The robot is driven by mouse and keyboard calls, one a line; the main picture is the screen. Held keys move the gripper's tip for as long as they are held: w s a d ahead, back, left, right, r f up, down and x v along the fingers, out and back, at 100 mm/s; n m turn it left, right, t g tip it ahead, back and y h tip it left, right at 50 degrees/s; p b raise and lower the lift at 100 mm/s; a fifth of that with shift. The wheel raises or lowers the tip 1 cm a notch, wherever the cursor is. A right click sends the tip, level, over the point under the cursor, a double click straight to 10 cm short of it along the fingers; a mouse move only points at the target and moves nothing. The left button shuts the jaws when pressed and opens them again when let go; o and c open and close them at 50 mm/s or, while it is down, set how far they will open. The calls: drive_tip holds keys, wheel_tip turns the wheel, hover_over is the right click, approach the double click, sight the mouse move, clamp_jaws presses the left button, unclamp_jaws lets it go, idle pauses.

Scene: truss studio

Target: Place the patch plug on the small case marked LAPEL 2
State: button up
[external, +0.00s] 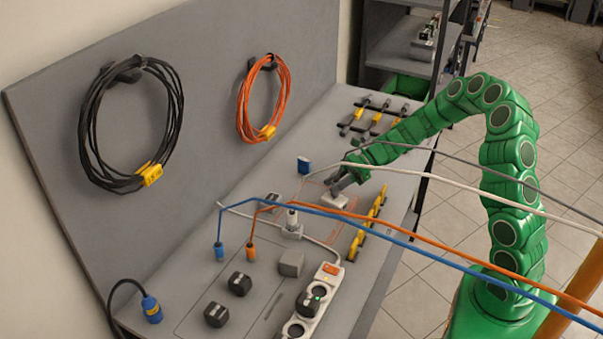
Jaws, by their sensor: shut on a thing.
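My gripper (335,184) reaches in from the right and points down over the far right part of the bench. It is shut on a small white block (337,201) at its fingertips, at or just above the bench top; the fingers partly cover it. I cannot tell whether this is the patch plug. A blue plug (219,251) and an orange plug (251,251) stand upright with cables at the front left. Small dark cases (240,284) (216,315) lie near them, with a grey block (291,264) to the right. No LAPEL 2 marking is readable.
Blue, orange and white cables hang across the bench in front of my arm. A white power strip (325,285) lies at the front, and a yellow rack (368,226) stands right of my gripper. A small blue box (304,166) is behind it. Cable coils (264,100) hang on the back panel.

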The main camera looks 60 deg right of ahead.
drive_tip(key=shift+f, duration=0.3)
drive_tip(key=shift+f, duration=0.1)
drive_tip(key=o, duration=1)
drive_tip(key=shift+o, duration=0.2)
